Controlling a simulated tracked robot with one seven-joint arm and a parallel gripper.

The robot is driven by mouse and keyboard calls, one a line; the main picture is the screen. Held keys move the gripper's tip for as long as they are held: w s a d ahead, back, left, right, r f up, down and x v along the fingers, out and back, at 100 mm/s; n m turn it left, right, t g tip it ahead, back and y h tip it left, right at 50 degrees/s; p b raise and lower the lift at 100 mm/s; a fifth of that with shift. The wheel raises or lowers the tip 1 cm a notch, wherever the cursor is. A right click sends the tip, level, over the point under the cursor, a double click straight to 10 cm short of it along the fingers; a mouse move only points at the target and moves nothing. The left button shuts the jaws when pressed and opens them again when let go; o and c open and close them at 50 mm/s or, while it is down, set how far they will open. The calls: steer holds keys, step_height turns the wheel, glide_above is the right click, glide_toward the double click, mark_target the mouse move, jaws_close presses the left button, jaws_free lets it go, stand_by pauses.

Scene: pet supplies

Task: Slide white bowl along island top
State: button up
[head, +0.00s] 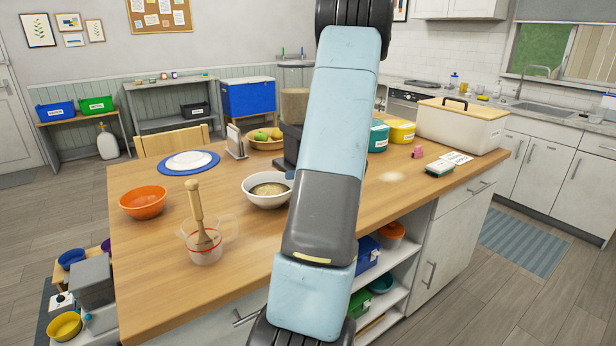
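The white bowl (259,200) stands upright on the wooden island top (190,285), left of my arm. It holds something brownish, perhaps food. Its right edge lies close to my arm in the picture. My arm crosses the middle of the head view from top to bottom and covers part of the island. I cannot make out my gripper or its fingers, so I cannot tell whether it touches the bowl.
A measuring cup (205,246) with a wooden-handled scoop (195,198) stands front left of the bowl. Further left are an orange bowl (143,203) and a white plate (190,161) on a blue mat. A dark-based clear container (293,105) stands behind. A cream bin (455,125) sits at right.

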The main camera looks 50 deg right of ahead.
steer(key=shift+x, duration=2.55)
steer(key=shift+c, duration=0.5)
jaws_close()
steer(key=shift+s, duration=0.1)
